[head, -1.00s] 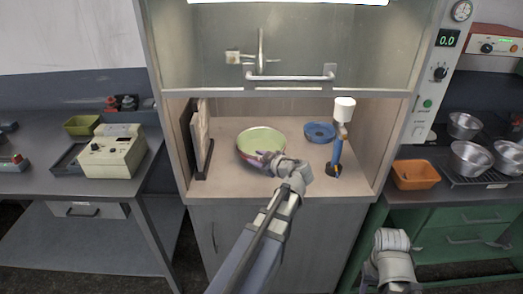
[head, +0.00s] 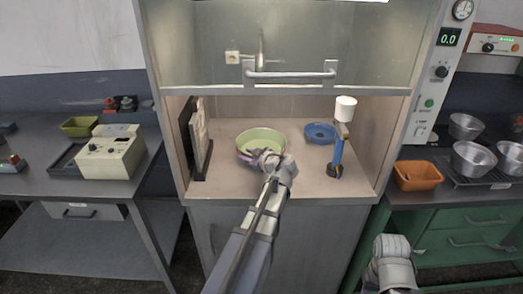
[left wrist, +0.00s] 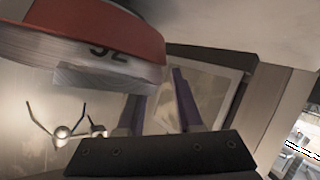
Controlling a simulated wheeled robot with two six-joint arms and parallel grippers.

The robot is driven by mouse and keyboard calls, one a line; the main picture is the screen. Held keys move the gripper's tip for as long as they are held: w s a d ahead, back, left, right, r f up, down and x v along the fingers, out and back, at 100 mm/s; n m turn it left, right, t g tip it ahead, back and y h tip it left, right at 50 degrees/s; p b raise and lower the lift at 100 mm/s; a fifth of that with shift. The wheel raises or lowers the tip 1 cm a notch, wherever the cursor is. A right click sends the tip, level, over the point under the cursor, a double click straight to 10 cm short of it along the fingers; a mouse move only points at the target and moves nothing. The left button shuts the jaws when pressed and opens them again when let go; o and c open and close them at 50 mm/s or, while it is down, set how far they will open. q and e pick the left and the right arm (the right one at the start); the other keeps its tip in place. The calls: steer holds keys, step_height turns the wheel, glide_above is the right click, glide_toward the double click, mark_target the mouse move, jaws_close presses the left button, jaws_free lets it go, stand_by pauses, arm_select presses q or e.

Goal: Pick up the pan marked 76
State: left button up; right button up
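A round pan (head: 262,138) with a pale green inside stands on the floor of the cabinet, left of centre. In the left wrist view a red-banded vessel with a pale lower part (left wrist: 120,30) fills the upper left. Dark digits on it look like 52, partly cut off; I see no 76. A pale block (left wrist: 110,78) sits below the digits. My left gripper (head: 250,155) is at the near side of the green pan. Its two purple fingers (left wrist: 160,95) are apart with nothing seen between them. My right gripper is out of view; only part of that arm shows.
A blue dish (head: 320,132) and a blue stand with a white top (head: 338,150) are on the right of the cabinet floor. Upright boards (head: 200,145) stand at its left. Metal bowls (head: 470,158) and an orange tray (head: 417,177) are on the right bench.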

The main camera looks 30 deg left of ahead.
arm_select(q)
jaws_close()
stand_by(1.2)
